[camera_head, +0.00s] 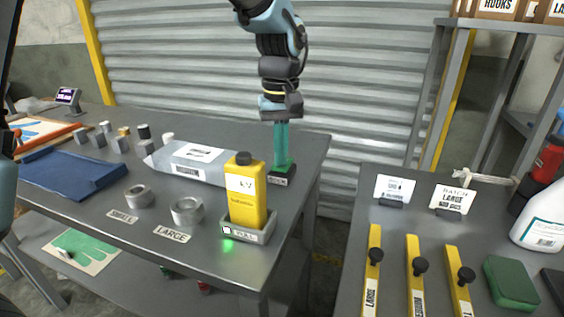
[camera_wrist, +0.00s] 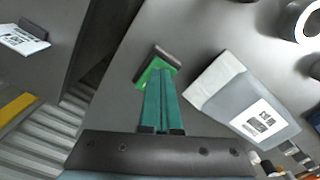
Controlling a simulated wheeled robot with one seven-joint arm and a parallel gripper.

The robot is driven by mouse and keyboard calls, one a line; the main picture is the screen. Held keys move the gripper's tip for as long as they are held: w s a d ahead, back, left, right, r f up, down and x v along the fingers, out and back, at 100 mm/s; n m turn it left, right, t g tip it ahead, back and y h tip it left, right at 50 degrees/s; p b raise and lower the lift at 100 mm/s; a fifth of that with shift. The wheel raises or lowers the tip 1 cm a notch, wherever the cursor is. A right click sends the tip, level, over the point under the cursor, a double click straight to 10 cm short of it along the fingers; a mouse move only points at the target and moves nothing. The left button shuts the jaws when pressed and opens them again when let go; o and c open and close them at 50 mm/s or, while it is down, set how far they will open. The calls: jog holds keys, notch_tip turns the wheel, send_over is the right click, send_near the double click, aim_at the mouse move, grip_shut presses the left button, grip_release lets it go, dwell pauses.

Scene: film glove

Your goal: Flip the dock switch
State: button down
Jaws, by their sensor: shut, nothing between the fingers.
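The dock switch (camera_head: 286,171) is a small dark block with a green face and a front label, near the right end of the long grey table. In the wrist view it shows as a bright green patch (camera_wrist: 152,72) with a dark grey bar along its far edge. My gripper (camera_head: 282,160) points down with its teal fingers together and empty, the tips at the switch. In the wrist view the fingers (camera_wrist: 160,80) overlap the green patch and hide part of it. I cannot tell whether the tips touch it or which way the switch is set.
A grey pouch (camera_head: 195,163) lies left of the switch. A yellow bottle (camera_head: 243,200) stands in a small grey tray (camera_head: 262,237) with a green light, in front. Metal rings and a blue cloth (camera_head: 70,172) lie farther left. A gap separates the right table (camera_head: 395,232).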

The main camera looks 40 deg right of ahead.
notch_tip(320, 180, up, 7)
jog(key=p, duration=0.6)
dwell(0.3)
jog(key=shift+f, duration=0.1)
jog(key=shift+n, duration=0.5)
jog(key=w+a, duration=0.4)
jog(key=a, duration=0.1)
jog(key=w+a+f, duration=0.1)
jog(key=w+a, duration=0.1)
jog(key=a, duration=0.1)
jog(key=shift+w+a, duration=0.1)
jog(key=shift+w, duration=0.3)
jog(key=w+a+f, duration=0.1)
jog(key=a, duration=0.6)
jog(key=w+a+f+n, duration=0.1)
jog(key=w+a, duration=0.1)
jog(key=a, duration=0.5)
jog(key=w+a+f+n+t, duration=0.1)
jog(key=w+a, duration=0.1)
jog(key=a, duration=0.5)
jog(key=shift+w+a, duration=0.25)
jog(key=shift+a, duration=0.1)
jog(key=s+a+f+n, duration=0.1)
jog(key=s+a+f, duration=0.1)
jog(key=a, duration=0.9)
jog(key=shift+s+t, duration=0.3)
jog(key=shift+s, duration=0.35)
